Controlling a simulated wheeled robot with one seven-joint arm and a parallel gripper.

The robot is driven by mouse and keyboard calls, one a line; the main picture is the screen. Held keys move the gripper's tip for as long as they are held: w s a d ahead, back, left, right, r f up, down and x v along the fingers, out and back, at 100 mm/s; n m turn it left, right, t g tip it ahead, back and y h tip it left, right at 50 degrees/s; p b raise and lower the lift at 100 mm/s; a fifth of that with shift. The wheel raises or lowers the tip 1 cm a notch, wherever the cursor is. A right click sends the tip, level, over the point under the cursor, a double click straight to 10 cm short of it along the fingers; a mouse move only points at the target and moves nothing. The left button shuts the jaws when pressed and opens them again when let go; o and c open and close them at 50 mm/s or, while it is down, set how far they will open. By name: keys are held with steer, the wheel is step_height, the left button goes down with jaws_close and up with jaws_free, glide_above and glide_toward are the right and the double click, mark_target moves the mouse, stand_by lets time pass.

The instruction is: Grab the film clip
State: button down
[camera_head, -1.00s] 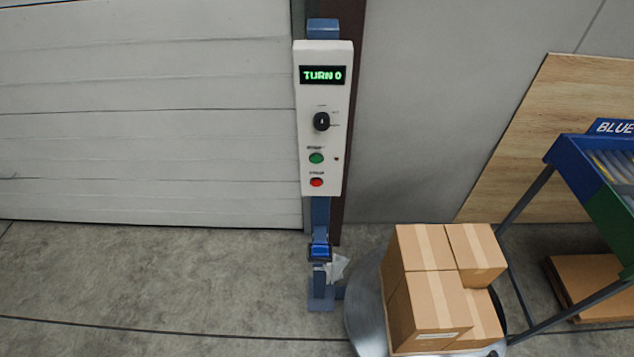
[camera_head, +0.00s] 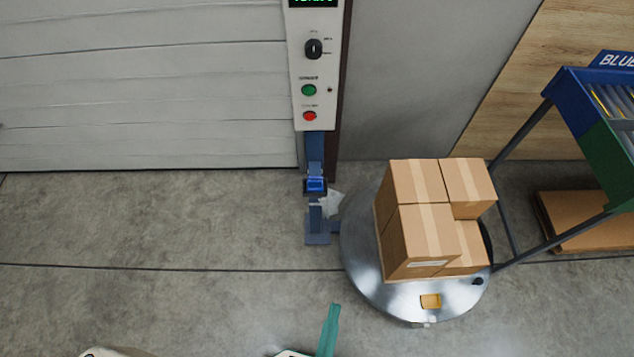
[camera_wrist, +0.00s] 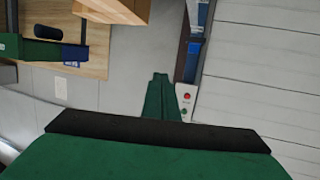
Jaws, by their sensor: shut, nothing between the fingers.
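A blue clip-like part (camera_head: 315,186) sits low on the blue post, with a crumpled piece of clear film (camera_head: 331,202) hanging beside it; I take this to be the film clip. My gripper (camera_head: 333,308) shows at the bottom edge of the head view as a slim teal shape, well in front of the post and apart from it. In the wrist view my green gripper (camera_wrist: 160,77) is shut and empty.
A control box (camera_head: 311,85) with a knob and green and red buttons tops the post. Right of it, stacked cartons (camera_head: 420,215) stand on a round metal turntable (camera_head: 375,288) with a yellow part (camera_head: 431,301). A blue and green rack (camera_head: 585,110) stands right. Floor left is clear.

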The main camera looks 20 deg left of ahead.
steer(key=c, duration=1.8)
jaws_free()
steer(key=shift+w+f, duration=0.1)
steer(key=shift+w, duration=0.05)
steer(key=o, duration=0.7)
steer(key=shift+w+a+f, duration=0.2)
steer(key=shift+w+f, duration=0.25)
steer(key=shift+w, duration=0.2)
steer(key=shift+w+a+f, duration=0.15)
steer(key=shift+w+f, duration=0.3)
steer(key=shift+w, duration=0.15)
steer(key=n+g+y, duration=0.2)
steer(key=n+y, duration=0.1)
steer(key=y, duration=0.1)
glide_toward(314, 182)
steer(key=x, duration=0.4)
steer(key=shift+w, duration=0.1)
steer(key=shift+x, duration=5.4)
